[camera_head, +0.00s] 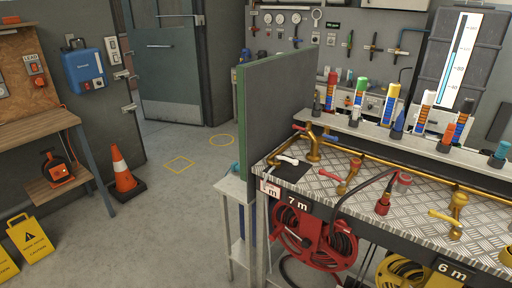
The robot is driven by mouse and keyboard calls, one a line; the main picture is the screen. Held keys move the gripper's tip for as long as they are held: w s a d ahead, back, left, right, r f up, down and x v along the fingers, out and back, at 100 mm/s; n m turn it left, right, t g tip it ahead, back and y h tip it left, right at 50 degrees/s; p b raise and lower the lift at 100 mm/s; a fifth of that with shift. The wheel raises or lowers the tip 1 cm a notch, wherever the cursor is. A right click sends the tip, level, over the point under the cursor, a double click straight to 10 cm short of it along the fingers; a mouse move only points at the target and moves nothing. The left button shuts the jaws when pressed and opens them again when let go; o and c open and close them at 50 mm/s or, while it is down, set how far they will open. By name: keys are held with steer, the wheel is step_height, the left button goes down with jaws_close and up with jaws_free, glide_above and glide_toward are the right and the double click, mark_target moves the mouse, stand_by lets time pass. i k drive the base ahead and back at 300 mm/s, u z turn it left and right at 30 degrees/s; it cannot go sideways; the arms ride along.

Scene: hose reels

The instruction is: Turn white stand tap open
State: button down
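A tap with a white lever (288,160) is at the left end of the metal bench, by a dark square patch. The lever points to the left, roughly flat. Whether its valve is open or shut cannot be told at this size. A brass stand pipe (314,146) rises close behind it, with a red lever (299,127) at its upper left. Another brass tap with a red lever (329,174) and one with a yellow lever (445,217) are farther right. My gripper is not in view.
A black hose with a red end (383,205) lies across the chequered bench top (410,223). A red hose reel (306,243) hangs below. A grey upright panel (285,95) stands behind the bench's left end. An orange cone (124,175) stands left; the floor between is clear.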

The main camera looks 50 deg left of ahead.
mark_target(294, 162)
steer(key=u, duration=1.4)
steer(key=k, duration=0.5)
steer(key=u, duration=0.35)
steer(key=i, duration=0.95)
steer(key=z, duration=0.1)
